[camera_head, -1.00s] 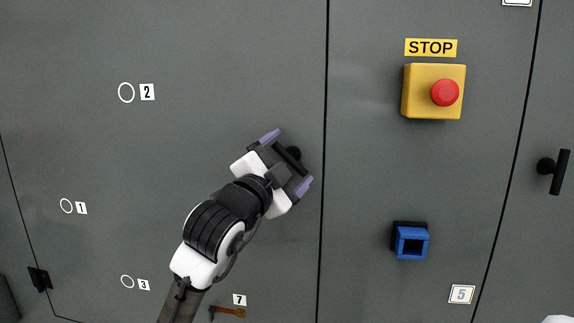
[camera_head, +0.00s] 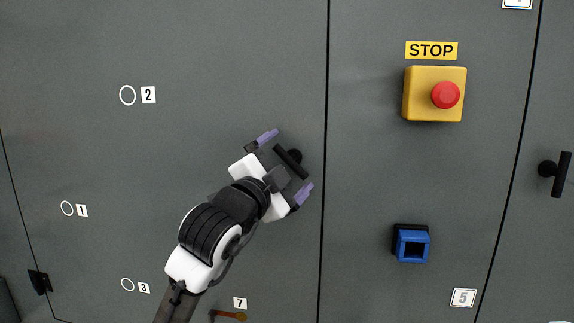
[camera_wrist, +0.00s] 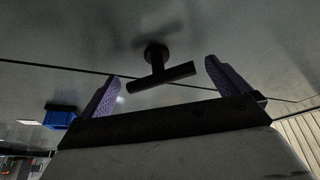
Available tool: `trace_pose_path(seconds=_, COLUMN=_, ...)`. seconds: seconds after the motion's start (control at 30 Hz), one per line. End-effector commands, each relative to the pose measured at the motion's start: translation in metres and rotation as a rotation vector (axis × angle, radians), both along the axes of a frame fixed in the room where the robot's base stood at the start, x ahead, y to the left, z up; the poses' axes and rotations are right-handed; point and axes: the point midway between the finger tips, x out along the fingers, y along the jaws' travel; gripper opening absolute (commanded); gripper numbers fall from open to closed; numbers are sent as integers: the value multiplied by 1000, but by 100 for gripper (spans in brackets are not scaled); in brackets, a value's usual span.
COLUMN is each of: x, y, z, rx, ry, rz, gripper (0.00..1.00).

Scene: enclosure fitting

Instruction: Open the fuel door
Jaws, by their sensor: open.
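A large grey door panel (camera_head: 220,50) with a black T-shaped handle (camera_head: 291,161) near its right edge fills the left of the head view. No label names it as the fuel door. The door looks shut, its right edge a thin dark seam. In the wrist view, the handle (camera_wrist: 165,76) stands out on a short post between and just beyond the spread fingers. Gaps show on both sides, so it is not gripped.
Right of the seam are a yellow box with a red STOP button (camera_head: 445,95) and a blue square socket (camera_head: 411,245). Another black handle (camera_head: 562,174) is at the far right. A small orange lever (camera_head: 230,315) is low down, and a black hinge (camera_head: 39,281) at lower left.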

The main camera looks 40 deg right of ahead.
Motion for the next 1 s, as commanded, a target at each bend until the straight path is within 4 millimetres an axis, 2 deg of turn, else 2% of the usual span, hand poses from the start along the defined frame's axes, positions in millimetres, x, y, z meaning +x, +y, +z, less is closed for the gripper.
trace_pose_path(seconds=0.17, x=-10, y=29, z=-10, rx=-3, ry=-2, rz=4, gripper=100)
trace_pose_path(seconds=0.4, x=-30, y=80, z=-22, rx=-4, ry=-4, rz=5, gripper=100)
trace_pose_path(seconds=0.53, x=-39, y=101, z=-26, rx=-3, ry=-2, rz=5, gripper=100)
trace_pose_path(seconds=0.7, x=-45, y=117, z=-28, rx=-3, ry=-1, rz=3, gripper=100)
trace_pose_path(seconds=1.0, x=-47, y=121, z=-28, rx=-2, ry=0, rz=1, gripper=100)
